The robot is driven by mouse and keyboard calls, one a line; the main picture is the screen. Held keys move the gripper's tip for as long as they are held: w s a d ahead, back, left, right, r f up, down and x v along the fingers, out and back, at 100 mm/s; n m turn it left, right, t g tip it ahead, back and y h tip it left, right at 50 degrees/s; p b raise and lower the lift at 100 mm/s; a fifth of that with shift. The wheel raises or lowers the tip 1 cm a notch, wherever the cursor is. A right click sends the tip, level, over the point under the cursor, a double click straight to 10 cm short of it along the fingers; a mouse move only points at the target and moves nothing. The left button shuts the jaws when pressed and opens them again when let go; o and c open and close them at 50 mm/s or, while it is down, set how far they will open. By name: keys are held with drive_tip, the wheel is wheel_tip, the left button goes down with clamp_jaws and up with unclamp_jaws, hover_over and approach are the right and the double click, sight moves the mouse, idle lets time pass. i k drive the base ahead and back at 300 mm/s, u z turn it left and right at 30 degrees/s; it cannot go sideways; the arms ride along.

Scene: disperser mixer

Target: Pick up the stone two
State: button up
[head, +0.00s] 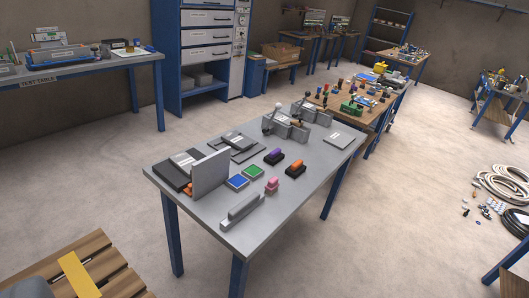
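I cannot tell for sure which object is stone two; no readable label marks it. On the grey table (290,194) are a small blue block (237,182) and a green block (254,172) lying flat near the middle. A black block with a purple top (275,155), one with an orange top (295,167) and a small pink piece (272,185) are close by. A long grey bar-shaped block (241,209) lies near the front edge. My gripper is not in view, and nothing on the table is held.
An upright grey plate (210,174) stands at the table's left end. Grey vise-like fixtures (287,127) stand along the back, and a flat grey plate (339,139) lies at the right. A wooden pallet (95,258) is at bottom left. Floor right of the table is clear up to coiled hoses (503,183).

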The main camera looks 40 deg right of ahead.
sight(274, 156)
drive_tip(key=z, duration=1.8)
drive_tip(key=i, duration=3.05)
drive_tip(key=u, duration=1.15)
